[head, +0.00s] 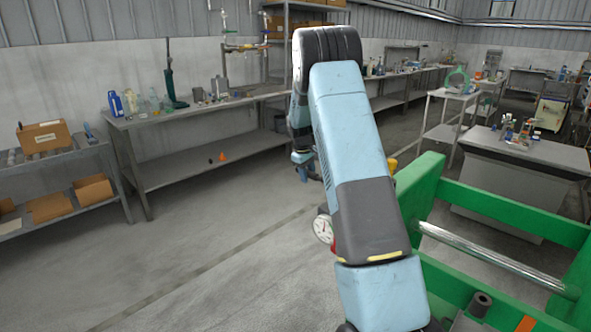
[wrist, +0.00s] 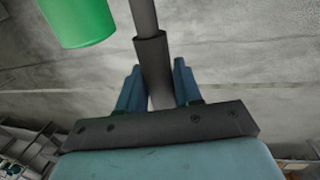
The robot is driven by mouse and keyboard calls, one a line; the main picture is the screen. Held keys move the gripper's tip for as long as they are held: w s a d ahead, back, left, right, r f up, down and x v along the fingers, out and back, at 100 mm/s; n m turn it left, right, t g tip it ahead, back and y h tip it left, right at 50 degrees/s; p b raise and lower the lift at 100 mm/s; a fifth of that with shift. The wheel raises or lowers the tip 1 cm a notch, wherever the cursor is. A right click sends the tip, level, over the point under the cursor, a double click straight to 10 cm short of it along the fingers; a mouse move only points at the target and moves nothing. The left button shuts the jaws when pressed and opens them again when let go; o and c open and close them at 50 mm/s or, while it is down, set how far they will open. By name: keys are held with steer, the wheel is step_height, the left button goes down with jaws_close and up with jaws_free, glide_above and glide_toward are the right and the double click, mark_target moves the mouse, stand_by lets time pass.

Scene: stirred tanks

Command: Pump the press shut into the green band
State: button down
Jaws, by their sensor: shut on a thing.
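The press is a green frame (head: 425,190) with a shiny steel rod at the right of the head view. A small round white gauge (head: 323,229) sits beside my arm, partly covered by it; its needle and any green band are too small to read. In the wrist view my gripper (wrist: 158,68) has its two blue fingers on either side of a dark grey lever handle (wrist: 152,55). It is shut on the handle's thicker sleeve. A green rounded part (wrist: 78,20) shows at the upper left. In the head view my arm hides the lever and most of the gripper.
A long grey bench (head: 180,117) with bottles and tools stands at the back left. A shelf with cardboard boxes (head: 50,207) is at the far left. A grey table (head: 520,150) stands behind the press. The floor left of my arm is clear.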

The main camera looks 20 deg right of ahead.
steer(key=shift+d+f, duration=0.2)
steer(key=shift+f, duration=0.1)
steer(key=shift+a, duration=0.15)
steer(key=c, duration=0.9)
jaws_free()
steer(key=shift+w+a, duration=0.1)
steer(key=shift+r, duration=0.1)
steer(key=a+r, duration=0.1)
steer(key=r, duration=0.3)
steer(key=a+r, duration=0.1)
steer(key=r, duration=0.4)
steer(key=a+r, duration=0.1)
steer(key=r, duration=0.3)
steer(key=shift+a+r, duration=0.1)
steer(key=shift+r, duration=0.25)
